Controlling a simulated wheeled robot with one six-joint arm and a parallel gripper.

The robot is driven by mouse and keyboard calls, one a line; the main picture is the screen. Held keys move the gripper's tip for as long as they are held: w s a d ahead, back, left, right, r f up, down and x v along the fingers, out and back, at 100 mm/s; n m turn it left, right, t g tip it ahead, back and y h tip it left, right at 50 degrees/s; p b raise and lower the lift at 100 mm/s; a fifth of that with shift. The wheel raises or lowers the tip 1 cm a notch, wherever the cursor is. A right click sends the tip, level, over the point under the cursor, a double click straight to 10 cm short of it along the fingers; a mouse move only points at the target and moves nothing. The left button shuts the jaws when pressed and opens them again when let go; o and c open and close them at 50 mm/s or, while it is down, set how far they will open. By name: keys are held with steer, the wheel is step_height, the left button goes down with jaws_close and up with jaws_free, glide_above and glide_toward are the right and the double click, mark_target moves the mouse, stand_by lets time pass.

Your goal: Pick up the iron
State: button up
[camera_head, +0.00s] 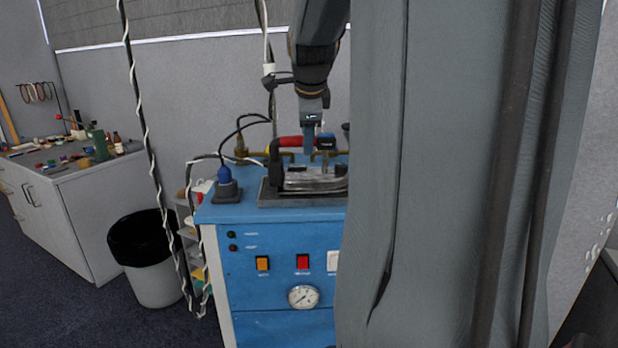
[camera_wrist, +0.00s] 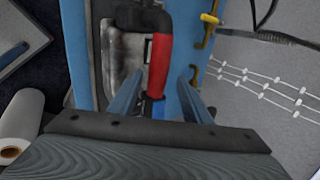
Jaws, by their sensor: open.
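The iron (camera_head: 312,179) has a silver metal body and a red handle with a dark front part. It rests on a dark stand on top of a blue machine (camera_head: 270,243). The grey cloth hides its right end in the head view. The wrist view shows its red handle (camera_wrist: 160,62) and worn silver plate. My gripper (camera_head: 309,140) hangs above the iron, at the handle. In the wrist view my gripper (camera_wrist: 160,90) has its two blue fingers apart, one on each side of the handle, with nothing clamped.
A large grey cloth (camera_head: 430,170) blocks the right of the head view. A blue plug fitting (camera_head: 227,186) stands left of the iron, with cables around it. A bin (camera_head: 150,255) and a cluttered cabinet (camera_head: 80,220) are on the left.

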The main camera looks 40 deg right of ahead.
steer(key=p, duration=0.2)
glide_above(308, 169)
steer(key=shift+s+a+f, duration=0.1)
steer(key=shift+f, duration=1.2)
steer(key=shift+s+a+f, duration=0.1)
steer(key=shift+f, duration=1.2)
jaws_close()
steer(key=shift+w+r, duration=0.1)
steer(key=shift+r, duration=0.05)
